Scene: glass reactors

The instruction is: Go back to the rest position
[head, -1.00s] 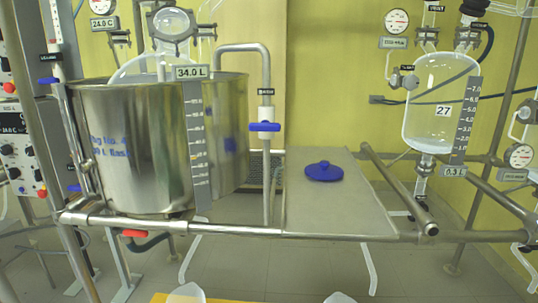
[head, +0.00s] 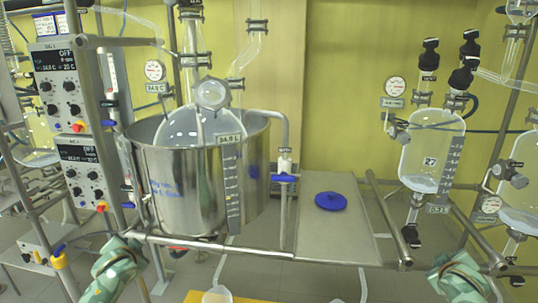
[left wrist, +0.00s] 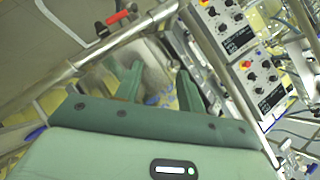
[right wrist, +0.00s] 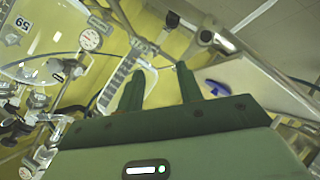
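My left gripper (left wrist: 160,82) is open in the left wrist view, its two green fingers apart with nothing between them. In the head view my left arm shows at the lower left, in front of the steel frame. My right gripper (right wrist: 158,72) is open and empty in the right wrist view, its fingers apart. In the head view my right arm shows at the lower right, near the frame's right rail. A blue lid (head: 330,201) lies on the grey shelf plate (head: 318,238), well apart from both arms.
A steel vessel (head: 185,190) stands behind the frame's front rail (head: 240,248). A glass reactor (head: 432,150) labelled 27 hangs at the right. Control boxes (head: 75,85) stand at the left. A white container (head: 217,295) is at the bottom edge. Floor shows below the rail.

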